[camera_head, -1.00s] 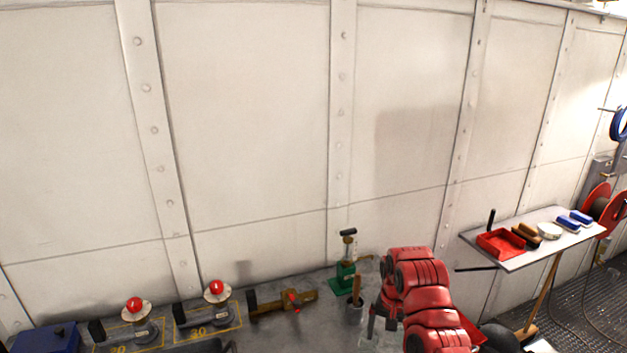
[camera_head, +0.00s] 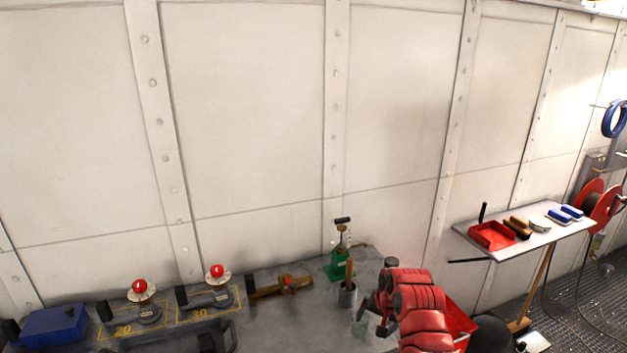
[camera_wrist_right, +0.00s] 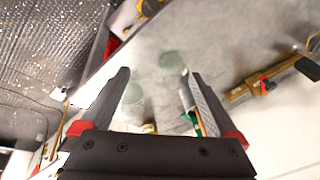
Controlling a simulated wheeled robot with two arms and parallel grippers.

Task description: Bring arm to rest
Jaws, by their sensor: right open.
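My red right arm reaches in from the bottom right of the head view. My left arm and gripper do not show.
A green jack (camera_head: 339,263), a brass valve (camera_head: 280,286), two red-knobbed fittings (camera_head: 217,273) and a blue box (camera_head: 54,325) stand on the bench. A red bin (camera_head: 457,322) is beside my arm. A side table (camera_head: 507,255) holds a red tray and brushes. A riveted wall rises behind.

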